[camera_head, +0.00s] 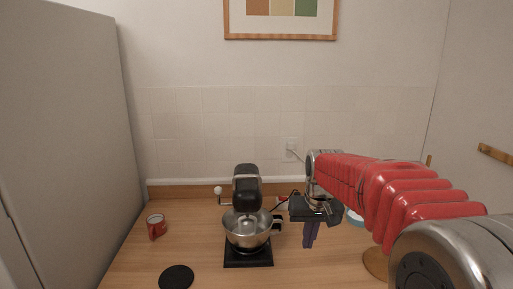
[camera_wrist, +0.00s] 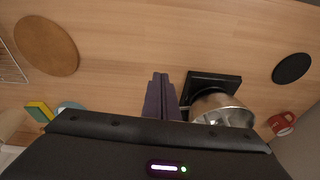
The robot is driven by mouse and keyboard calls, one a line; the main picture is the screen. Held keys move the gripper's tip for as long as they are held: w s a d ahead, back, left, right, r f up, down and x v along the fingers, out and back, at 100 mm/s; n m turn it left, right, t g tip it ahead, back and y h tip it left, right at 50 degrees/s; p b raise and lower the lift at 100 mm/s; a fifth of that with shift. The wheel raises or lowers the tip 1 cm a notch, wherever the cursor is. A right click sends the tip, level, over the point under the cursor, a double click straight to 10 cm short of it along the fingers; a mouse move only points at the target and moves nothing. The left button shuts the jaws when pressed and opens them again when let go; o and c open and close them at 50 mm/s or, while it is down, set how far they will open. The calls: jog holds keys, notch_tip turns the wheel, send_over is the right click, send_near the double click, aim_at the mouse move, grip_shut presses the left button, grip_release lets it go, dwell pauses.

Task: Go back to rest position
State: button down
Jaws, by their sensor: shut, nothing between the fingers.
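My gripper (camera_head: 311,236) hangs above the wooden counter (camera_head: 205,243), fingers pointing down, to the right of a black stand mixer (camera_head: 247,187). In the wrist view my gripper (camera_wrist: 161,80) shows its two purple fingers together, with nothing between them. The mixer's steel bowl (camera_head: 247,229) sits on its black base and also shows in the wrist view (camera_wrist: 222,110). My fingers are apart from the bowl. My arm reaches in from the right and hides part of the counter behind it.
A round wooden board (camera_wrist: 46,45), a sponge (camera_wrist: 40,111) and a light-blue round item (camera_head: 354,217) are on the other side. A tall grey cabinet (camera_head: 62,140) bounds the left. The counter's front middle is clear.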

jog(key=s+d+r+t, duration=0.1)
jog(key=s+t, duration=0.2)
jog(key=s, duration=2.5)
jog(key=shift+s+d+r, duration=0.15)
jog(key=shift+s+d, duration=0.1)
